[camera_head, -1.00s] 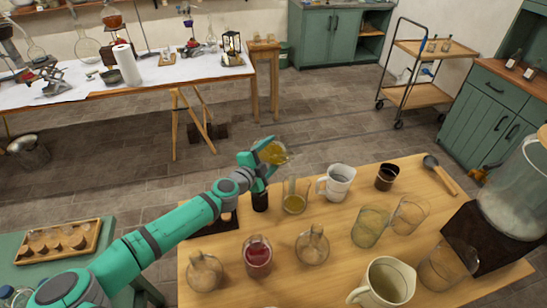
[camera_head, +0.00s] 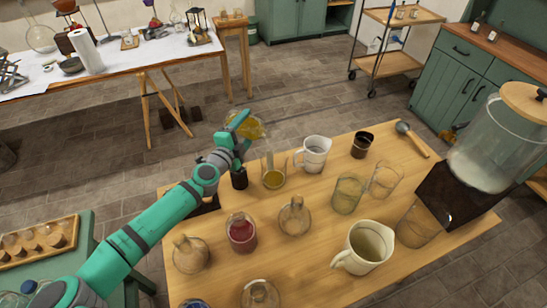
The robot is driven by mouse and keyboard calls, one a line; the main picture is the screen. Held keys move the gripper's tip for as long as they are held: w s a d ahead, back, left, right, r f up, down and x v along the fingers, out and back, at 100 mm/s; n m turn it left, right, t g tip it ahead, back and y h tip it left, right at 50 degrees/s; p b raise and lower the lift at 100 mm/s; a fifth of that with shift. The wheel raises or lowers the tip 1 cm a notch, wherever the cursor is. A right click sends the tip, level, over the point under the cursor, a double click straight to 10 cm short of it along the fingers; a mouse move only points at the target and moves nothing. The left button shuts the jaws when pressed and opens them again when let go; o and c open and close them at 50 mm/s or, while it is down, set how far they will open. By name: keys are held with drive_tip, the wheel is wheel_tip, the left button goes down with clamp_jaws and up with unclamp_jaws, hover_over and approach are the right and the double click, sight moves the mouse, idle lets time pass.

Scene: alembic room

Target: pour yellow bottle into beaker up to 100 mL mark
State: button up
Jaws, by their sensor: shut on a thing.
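My gripper (camera_head: 238,138) is shut on the yellow bottle (camera_head: 248,126), a clear round vessel with yellow liquid inside. The gripper holds it in the air, tilted, above and slightly left of the beaker. The beaker (camera_head: 273,179) is clear glass and stands upright on the wooden table, with yellow liquid in its lower part. Its marks are too small to read. I cannot tell whether a stream runs between the bottle and the beaker.
The wooden table (camera_head: 315,262) also holds a white jug (camera_head: 314,154), a dark jar (camera_head: 239,179), a red-filled jar (camera_head: 242,233), a stoppered flask (camera_head: 294,216), empty glasses (camera_head: 348,194) and a cream pitcher (camera_head: 364,247). A large dispenser (camera_head: 495,145) stands at the right.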

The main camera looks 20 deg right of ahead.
sight(252, 139)
drive_tip(key=shift+a+r+m+t, duration=0.1)
drive_tip(key=shift+r+m+t, duration=0.3)
drive_tip(key=shift+r+m, duration=0.5)
idle(4.8)
drive_tip(key=shift+f+n+g, duration=0.5)
drive_tip(key=shift+f+n, duration=0.55)
drive_tip(key=shift+n, duration=0.05)
drive_tip(key=shift+f+n+g, duration=0.4)
drive_tip(key=shift+f+n, duration=0.15)
drive_tip(key=shift+n, duration=0.35)
drive_tip(key=shift+s+f+n+g, duration=0.1)
drive_tip(key=shift+f+n+g, duration=0.4)
drive_tip(key=shift+n, duration=0.3)
drive_tip(key=shift+s+d+f+n+g, duration=0.25)
drive_tip(key=shift+f+n+g, duration=0.2)
drive_tip(key=shift+n, duration=0.55)
drive_tip(key=shift+s+d+f+n+g, duration=0.15)
drive_tip(key=shift+s+f+n+g, duration=0.15)
drive_tip(key=shift+s+n+g, duration=0.35)
drive_tip(key=shift+s+d+f+n+g, duration=0.15)
drive_tip(key=shift+n+g, duration=0.35)
drive_tip(key=shift+n, duration=0.35)
drive_tip(key=shift+n+g+h, duration=0.4)
drive_tip(key=shift+n+g, duration=0.5)
drive_tip(key=shift+n, duration=0.3)
